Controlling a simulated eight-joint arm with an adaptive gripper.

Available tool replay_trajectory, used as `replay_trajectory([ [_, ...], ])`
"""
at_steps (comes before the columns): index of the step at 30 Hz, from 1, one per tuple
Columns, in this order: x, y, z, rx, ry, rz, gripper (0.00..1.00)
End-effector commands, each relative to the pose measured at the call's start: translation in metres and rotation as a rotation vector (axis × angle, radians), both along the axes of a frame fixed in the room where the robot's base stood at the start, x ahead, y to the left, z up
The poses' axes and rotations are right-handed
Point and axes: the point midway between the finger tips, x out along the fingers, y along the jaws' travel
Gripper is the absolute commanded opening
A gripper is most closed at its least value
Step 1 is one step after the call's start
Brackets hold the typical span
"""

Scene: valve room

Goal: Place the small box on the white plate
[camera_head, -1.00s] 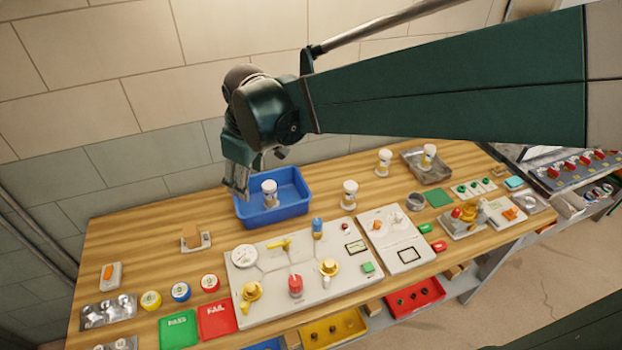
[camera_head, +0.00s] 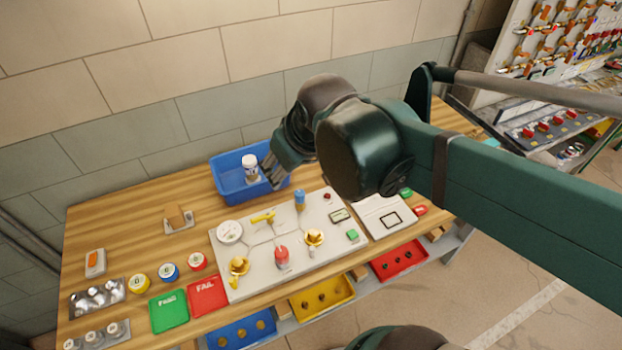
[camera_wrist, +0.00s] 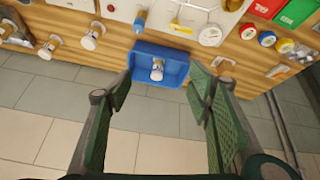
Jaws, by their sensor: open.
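A small brown box (camera_head: 174,215) is at the white plate (camera_head: 186,223) on the wooden bench, left of the blue bin; I cannot tell whether it rests fully on the plate or partly behind it. In the wrist view the box (camera_wrist: 225,63) and the pale plate (camera_wrist: 223,69) show just right of the bin. My gripper (camera_head: 276,182) is at the right side of the blue bin in the head view, away from the box. In the wrist view my gripper (camera_wrist: 158,72) has its fingers wide apart, with nothing held between them.
The blue bin (camera_head: 228,193) holds a white-capped jar (camera_head: 250,166). A pale panel (camera_head: 262,272) with a gauge and valves lies in front. Green and red trays (camera_head: 208,296) and several coloured rolls (camera_head: 170,271) lie at the front left. Bare wood surrounds the plate.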

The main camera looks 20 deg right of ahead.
Motion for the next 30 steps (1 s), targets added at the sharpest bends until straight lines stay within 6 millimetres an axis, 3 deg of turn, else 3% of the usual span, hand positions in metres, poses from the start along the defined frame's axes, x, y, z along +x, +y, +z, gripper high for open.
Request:
replay_trajectory([
  [6, -0.029, -0.019, -0.007, 0.047, -0.047, -0.112, 0.51],
  [12, -0.046, -0.03, -0.012, 0.079, -0.077, -0.182, 0.51],
  [30, -0.051, -0.033, -0.015, 0.092, -0.09, -0.21, 0.51],
])
